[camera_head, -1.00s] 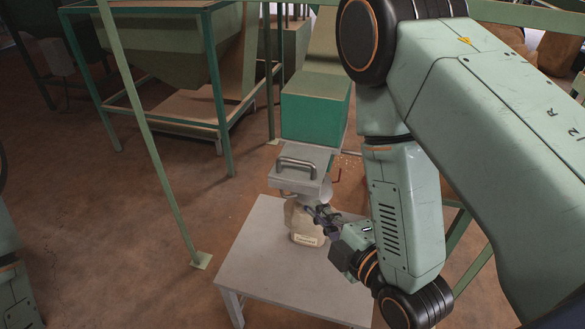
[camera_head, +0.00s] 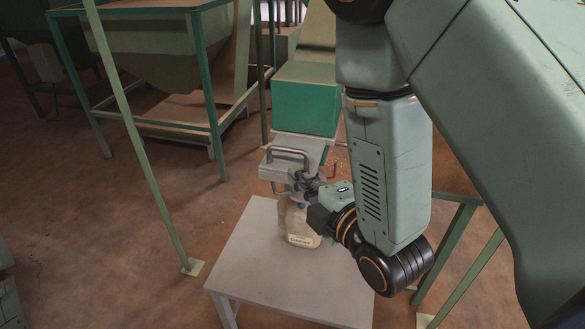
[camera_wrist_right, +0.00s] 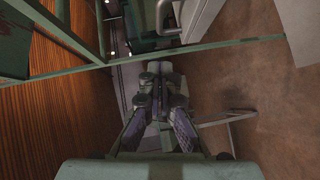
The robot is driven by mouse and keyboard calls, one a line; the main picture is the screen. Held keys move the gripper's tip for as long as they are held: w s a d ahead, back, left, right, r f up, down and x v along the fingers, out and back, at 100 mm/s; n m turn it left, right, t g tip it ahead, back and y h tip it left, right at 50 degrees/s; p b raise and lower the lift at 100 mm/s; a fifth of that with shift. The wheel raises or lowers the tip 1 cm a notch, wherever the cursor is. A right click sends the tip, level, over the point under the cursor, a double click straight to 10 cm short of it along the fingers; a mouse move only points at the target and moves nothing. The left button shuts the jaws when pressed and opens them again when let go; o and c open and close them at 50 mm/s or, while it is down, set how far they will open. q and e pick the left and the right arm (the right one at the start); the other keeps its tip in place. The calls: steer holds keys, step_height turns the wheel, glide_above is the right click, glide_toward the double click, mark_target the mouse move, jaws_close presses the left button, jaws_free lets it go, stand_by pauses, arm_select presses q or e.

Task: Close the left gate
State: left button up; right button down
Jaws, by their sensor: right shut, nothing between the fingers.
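The gate is a pale grey metal box (camera_head: 280,170) under a green chute, with a curved silver handle (camera_head: 288,151) on its front. A second bar shows lower down at its left side. My right gripper (camera_head: 303,186) is shut and empty, just below the gate and above the container on the table. In the right wrist view, its fingers (camera_wrist_right: 158,85) come together, with a silver handle (camera_wrist_right: 164,18) beyond them near the top. I cannot tell whether the fingers touch the gate. My left gripper is out of view.
A plastic container (camera_head: 297,222) with a pale label stands on a light grey table (camera_head: 262,270) under the gate. The green chute (camera_head: 305,105) is above. A slanted green post (camera_head: 140,150) stands left, and a large hopper frame is behind. Brown floor is clear at left.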

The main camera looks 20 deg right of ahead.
mark_target(291, 159)
steer(key=shift+w+d+f+b, duration=0.25)
steer(key=shift+w+b, duration=0.4)
steer(key=shift+w, duration=0.65)
steer(key=shift+w+d+f+b, duration=0.15)
steer(key=shift+w+b, duration=0.45)
steer(key=shift+w, duration=0.75)
steer(key=shift+w+d+f+b, duration=0.25)
steer(key=shift+w+b, duration=0.4)
steer(key=shift+w, duration=0.65)
steer(key=shift+a, duration=0.2)
steer(key=shift+f, duration=0.1)
steer(key=shift+w, duration=0.1)
